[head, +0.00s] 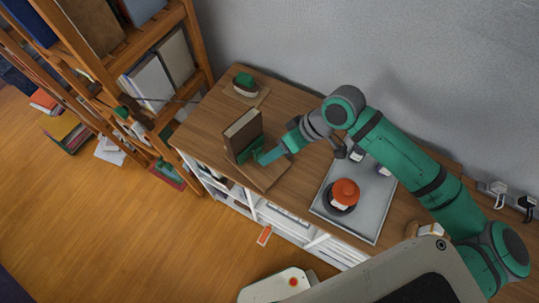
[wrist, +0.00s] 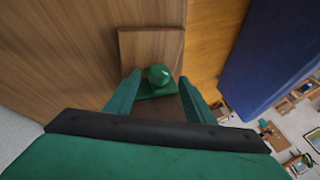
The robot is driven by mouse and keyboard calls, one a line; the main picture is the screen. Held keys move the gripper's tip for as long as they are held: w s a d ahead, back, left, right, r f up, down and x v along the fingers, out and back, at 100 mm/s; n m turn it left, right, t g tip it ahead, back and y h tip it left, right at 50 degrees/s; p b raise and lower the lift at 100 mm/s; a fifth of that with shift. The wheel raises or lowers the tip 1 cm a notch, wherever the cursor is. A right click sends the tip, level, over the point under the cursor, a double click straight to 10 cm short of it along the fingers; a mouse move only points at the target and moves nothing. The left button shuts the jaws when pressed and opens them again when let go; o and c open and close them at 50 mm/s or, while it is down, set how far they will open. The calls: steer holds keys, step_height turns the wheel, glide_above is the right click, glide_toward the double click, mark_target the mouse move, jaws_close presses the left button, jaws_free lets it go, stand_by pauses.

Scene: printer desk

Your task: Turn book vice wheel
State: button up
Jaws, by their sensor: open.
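The book vice is a wooden board (head: 268,176) with a green metal part (head: 251,151) and a brown upright book (head: 243,133) in it. It stands on the wooden cabinet top. In the wrist view, a round green wheel (wrist: 159,74) shows above a green bracket, with the bare board (wrist: 150,44) beyond. My gripper (wrist: 159,84) is open, one finger on each side of the wheel. Whether the fingers touch it, I cannot tell. In the head view, my gripper (head: 266,156) is right beside the green part and hides some of it.
A small board with a green-topped object (head: 245,84) is at the back. A wooden bookshelf (head: 199,40) stands left. The cabinet top between has free room.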

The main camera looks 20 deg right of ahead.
steer(key=shift+x, duration=1.9)
steer(key=shift+c, duration=0.7)
steer(key=c, duration=0.9)
steer(key=shift+c, duration=0.2)
steer(key=shift+d, duration=0.1)
steer(key=y, duration=0.1)
steer(key=g+y, duration=0.1)
steer(key=y, duration=0.1)
steer(key=shift+w+d+f+m, duration=0.2)
steer(key=shift+m, duration=0.2)
steer(key=shift+d+f+m+g+y, duration=0.15)
steer(key=shift+m+g+y, duration=0.15)
steer(key=shift+y, duration=0.8)
steer(key=shift+d+f+m+g+y, duration=0.15)
steer(key=shift+m+g+y, duration=0.15)
steer(key=shift+y, duration=0.8)
